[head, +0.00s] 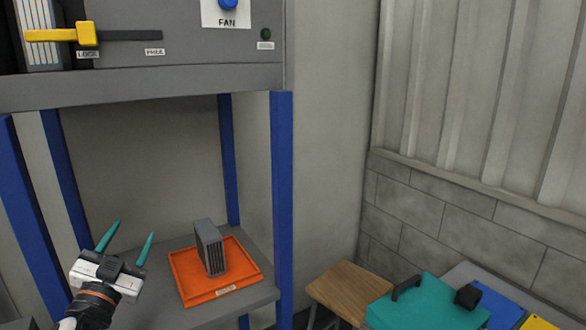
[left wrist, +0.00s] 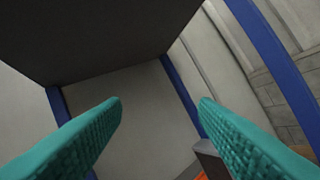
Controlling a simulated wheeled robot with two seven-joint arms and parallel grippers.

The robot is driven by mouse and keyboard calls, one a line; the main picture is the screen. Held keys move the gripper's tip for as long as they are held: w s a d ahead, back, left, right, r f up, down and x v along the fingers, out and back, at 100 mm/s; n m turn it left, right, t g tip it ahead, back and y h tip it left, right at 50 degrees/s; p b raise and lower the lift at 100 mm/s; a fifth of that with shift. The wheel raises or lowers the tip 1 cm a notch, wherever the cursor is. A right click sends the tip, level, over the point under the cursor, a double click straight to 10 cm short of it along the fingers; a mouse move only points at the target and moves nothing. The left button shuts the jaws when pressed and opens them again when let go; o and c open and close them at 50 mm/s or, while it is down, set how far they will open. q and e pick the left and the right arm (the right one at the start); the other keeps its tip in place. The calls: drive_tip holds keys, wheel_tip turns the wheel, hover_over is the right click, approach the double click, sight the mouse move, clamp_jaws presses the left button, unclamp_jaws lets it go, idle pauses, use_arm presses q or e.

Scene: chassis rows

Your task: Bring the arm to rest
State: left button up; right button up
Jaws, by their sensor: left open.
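My left gripper (head: 124,237) is at the lower left of the head view, with its two teal fingers spread apart and nothing between them. It is left of the orange tray and apart from it. In the left wrist view the two teal fingers (left wrist: 160,105) are wide open, with the rack's blue posts and the wall beyond them. My right gripper is in neither view.
An orange tray (head: 245,277) on the rack's lower shelf holds a grey finned block (head: 209,246). The chassis (head: 180,50) above has a yellow lever (head: 62,35) and a blue fan knob (head: 228,4). A wooden stool (head: 345,288) and a teal case (head: 425,305) stand right.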

use_arm(q)
drive_tip(key=s+d+f+n+g+y, duration=0.2)
drive_tip(key=s+f+g, duration=0.35)
drive_tip(key=f, duration=0.65)
drive_tip(key=s+d+f+n+g+y, duration=0.1)
drive_tip(key=s+d+f+n+g, duration=0.2)
drive_tip(key=s+f, duration=0.6)
drive_tip(key=s+d+f+g+h, duration=0.1)
drive_tip(key=s+d+f+g, duration=0.2)
drive_tip(key=s+f+g, duration=0.45)
drive_tip(key=s+d+f+g+h, duration=0.15)
drive_tip(key=s+f, duration=0.35)
drive_tip(key=s, duration=0.5)
wheel_tip(320, 180, down, 24)
drive_tip(key=f+m+g, duration=0.1)
drive_tip(key=g, duration=0.1)
drive_tip(key=s+a+f+g+b, duration=0.1)
drive_tip(key=s+a+f, duration=0.1)
drive_tip(key=s+f, duration=1.5)
drive_tip(key=shift+s+a+f+y, duration=0.15)
drive_tip(key=shift+s+f+y, duration=0.2)
drive_tip(key=shift+f, duration=0.2)
